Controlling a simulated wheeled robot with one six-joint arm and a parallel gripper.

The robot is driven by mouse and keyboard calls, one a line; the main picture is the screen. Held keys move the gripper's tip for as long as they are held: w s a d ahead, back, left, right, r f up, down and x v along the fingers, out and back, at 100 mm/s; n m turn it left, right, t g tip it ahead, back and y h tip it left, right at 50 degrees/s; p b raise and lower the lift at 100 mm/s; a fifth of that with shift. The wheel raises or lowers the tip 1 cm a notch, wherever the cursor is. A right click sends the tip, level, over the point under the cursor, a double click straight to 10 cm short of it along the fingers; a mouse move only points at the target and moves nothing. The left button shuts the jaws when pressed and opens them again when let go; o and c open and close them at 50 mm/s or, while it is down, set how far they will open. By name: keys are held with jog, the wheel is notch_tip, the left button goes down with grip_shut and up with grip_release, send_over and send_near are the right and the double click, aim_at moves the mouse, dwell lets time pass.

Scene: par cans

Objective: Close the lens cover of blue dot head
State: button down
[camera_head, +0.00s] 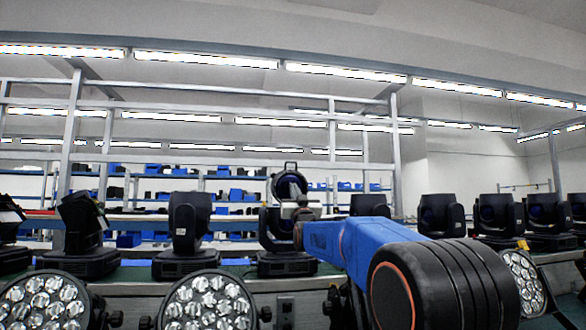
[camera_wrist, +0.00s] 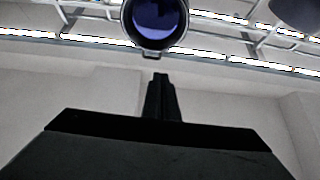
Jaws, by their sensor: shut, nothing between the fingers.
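A black moving head (camera_head: 275,228) stands on the bench in the middle of the head view. Its round lens cover (camera_head: 290,186) is swung up, with a small loop at its top. No blue dot can be made out on it. The wrist view shows a dark ring with blue glass (camera_wrist: 157,22), apparently this cover, with a small tab at its lower edge. My gripper (camera_wrist: 160,80) is shut and empty, its tips just below that tab with a small gap in the picture. In the head view my arm hides part of the head.
Other black moving heads stand left (camera_head: 188,230) and right (camera_head: 440,215) along the bench. Round multi-lens par cans (camera_head: 208,302) sit in front of the bench edge. A metal frame and shelves with blue bins (camera_head: 235,194) are behind.

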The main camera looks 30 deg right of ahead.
jog(key=w+d+r+t, duration=0.1)
jog(key=w+d+r, duration=0.1)
jog(key=w+r, duration=0.3)
jog(key=w+d+r+h, duration=0.1)
jog(key=w+d+r, duration=0.2)
jog(key=w+r, duration=0.2)
jog(key=shift+w+d+r+t, duration=0.3)
jog(key=shift+w+t, duration=0.1)
jog(key=shift+w, duration=0.5)
jog(key=shift+w, duration=0.1)
jog(key=shift+g, duration=0.7)
jog(key=w, duration=0.1)
jog(key=w+d+r, duration=0.1)
jog(key=w, duration=0.1)
jog(key=w+r, duration=0.1)
jog(key=shift+w+d, duration=0.2)
jog(key=shift+w, duration=0.2)
jog(key=shift+w+d+r, duration=0.1)
jog(key=shift+w+d, duration=0.1)
jog(key=shift+w, duration=0.55)
jog(key=shift+w+d+r, duration=0.1)
jog(key=shift+w+d, duration=0.15)
jog(key=shift+w, duration=0.5)
jog(key=shift+w+d+r, duration=0.1)
jog(key=shift+w+d, duration=0.1)
jog(key=shift+w, duration=0.65)
